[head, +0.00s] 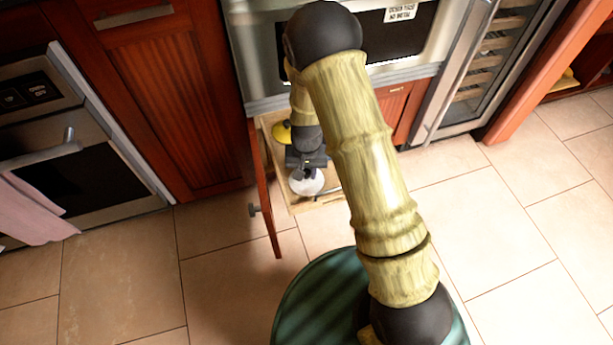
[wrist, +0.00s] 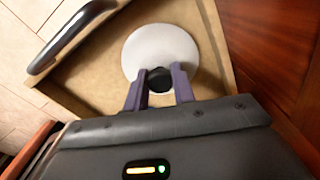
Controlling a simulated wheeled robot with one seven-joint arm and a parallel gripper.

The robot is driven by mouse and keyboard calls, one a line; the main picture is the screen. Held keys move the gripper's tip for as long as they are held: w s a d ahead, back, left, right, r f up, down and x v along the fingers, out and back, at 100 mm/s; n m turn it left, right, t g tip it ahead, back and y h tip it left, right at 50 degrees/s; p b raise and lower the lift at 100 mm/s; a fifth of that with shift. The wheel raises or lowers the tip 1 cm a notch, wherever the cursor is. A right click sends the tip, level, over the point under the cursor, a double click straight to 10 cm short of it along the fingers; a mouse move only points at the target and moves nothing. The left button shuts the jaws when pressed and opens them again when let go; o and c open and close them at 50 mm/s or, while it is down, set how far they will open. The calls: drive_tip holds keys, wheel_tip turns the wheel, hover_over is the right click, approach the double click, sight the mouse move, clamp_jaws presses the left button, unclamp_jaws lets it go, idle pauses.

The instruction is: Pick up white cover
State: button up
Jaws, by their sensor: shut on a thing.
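The white cover (wrist: 160,45) is a round white disc with a black knob (wrist: 159,79) on it. It is in the open drawer (wrist: 215,40), near a corner in the wrist view. My gripper (wrist: 158,84) is shut on the black knob, with one purple finger on each side of it. In the head view the white cover (head: 306,183) shows below my gripper (head: 305,172), inside the drawer (head: 318,203). I cannot tell whether the cover touches the drawer floor.
A yellow object (head: 281,133) lies farther back in the drawer. A dark bar handle (wrist: 70,36) runs along the drawer in the wrist view. Tiled floor (head: 490,230) is clear to the right.

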drive_tip(key=shift+s+f, duration=0.2)
drive_tip(key=shift+s, duration=0.05)
drive_tip(key=r+p, duration=0.5)
drive_tip(key=r, duration=0.5)
drive_tip(key=shift+w+r, duration=0.1)
drive_tip(key=shift+w, duration=0.1)
drive_tip(key=w+d+r+p, duration=0.2)
drive_tip(key=d, duration=0.4)
drive_tip(key=w+d+r+p, duration=0.2)
drive_tip(key=d+r, duration=0.1)
drive_tip(key=d, duration=0.4)
drive_tip(key=shift+w+d+r+p, duration=0.2)
drive_tip(key=shift+d+p, duration=0.1)
drive_tip(key=shift+p, duration=0.05)
